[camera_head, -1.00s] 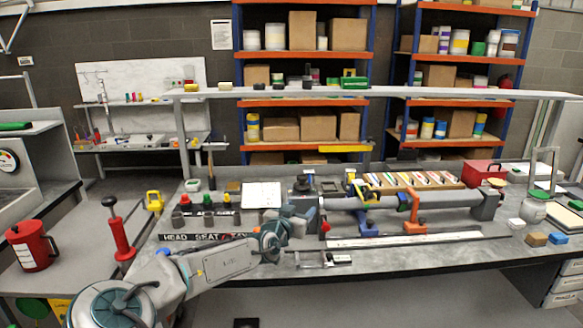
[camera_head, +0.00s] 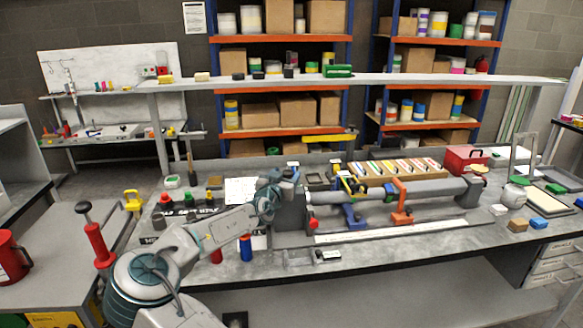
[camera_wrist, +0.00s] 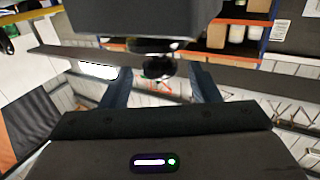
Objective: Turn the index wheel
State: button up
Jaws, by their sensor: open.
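The bench fixture is a long grey tube on a grey headstock (camera_head: 291,214) at its left end. My gripper (camera_head: 290,178) is at the top of the headstock, and my wrist hides much of that area in the head view. In the wrist view my gripper (camera_wrist: 160,88) is open, with a dark finger on each side. A round black knob (camera_wrist: 158,68) shows between and just beyond the fingers, below a dark block (camera_wrist: 145,20). I cannot tell whether the fingers touch it. I cannot make out for sure which part is the index wheel.
Orange (camera_head: 401,203) and blue (camera_head: 354,216) clamps stand along the tube. A blue cylinder (camera_head: 246,248) and a red one (camera_head: 216,256) stand by my forearm. A raised shelf (camera_head: 400,80) spans the bench's back.

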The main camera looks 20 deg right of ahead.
jog(key=shift+p+x, duration=0.4)
jog(key=shift+x, duration=1.6)
